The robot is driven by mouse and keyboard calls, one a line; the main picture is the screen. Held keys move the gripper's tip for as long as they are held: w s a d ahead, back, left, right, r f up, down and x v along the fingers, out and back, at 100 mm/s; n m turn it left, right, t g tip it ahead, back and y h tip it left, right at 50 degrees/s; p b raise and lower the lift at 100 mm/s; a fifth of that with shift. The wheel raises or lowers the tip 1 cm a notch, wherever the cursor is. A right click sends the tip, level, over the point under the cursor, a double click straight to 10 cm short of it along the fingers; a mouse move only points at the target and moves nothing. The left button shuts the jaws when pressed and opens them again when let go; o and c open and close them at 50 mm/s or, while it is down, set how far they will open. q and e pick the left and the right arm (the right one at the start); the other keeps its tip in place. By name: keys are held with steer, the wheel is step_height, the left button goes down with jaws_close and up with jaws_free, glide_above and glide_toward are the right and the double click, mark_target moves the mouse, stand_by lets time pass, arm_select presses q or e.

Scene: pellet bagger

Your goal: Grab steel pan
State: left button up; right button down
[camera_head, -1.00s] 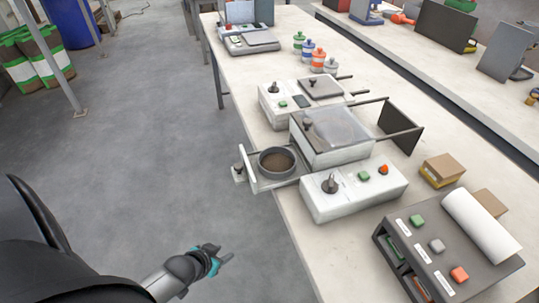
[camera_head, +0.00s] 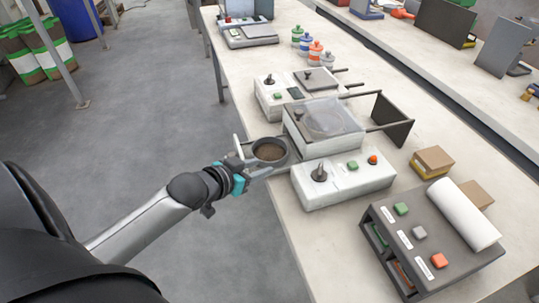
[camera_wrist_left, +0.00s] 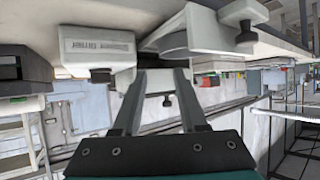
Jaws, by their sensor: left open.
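The steel pan (camera_head: 271,152) is a round grey pan with brown contents. It sits at the left side of the machine with the clear cover (camera_head: 327,117), at the bench's near-left edge. My left gripper (camera_head: 253,163) is open, just left of the pan and partly overlapping its pull-out holder. In the left wrist view the two fingers (camera_wrist_left: 155,73) are spread, with a pale part and dark knob beyond them. The pan is not clearly seen in that view. I cannot tell whether the fingers touch anything. My right gripper is not in view.
A white control box (camera_head: 342,182) with a knob and buttons stands right of the pan. A grey button console (camera_head: 430,240) with a white roll is at front right. Another machine (camera_head: 290,92) stands behind.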

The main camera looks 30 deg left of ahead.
mark_target(280, 165)
arm_select(q)
steer(key=b+x, duration=0.1)
steer(key=x, duration=0.4)
steer(key=shift+w, duration=0.1)
steer(key=shift+b+x, duration=0.9)
steer(key=shift+x, duration=1.9)
steer(key=shift+w+r, duration=0.1)
steer(key=shift+r, duration=0.15)
steer(key=shift+c, duration=0.2)
jaws_close()
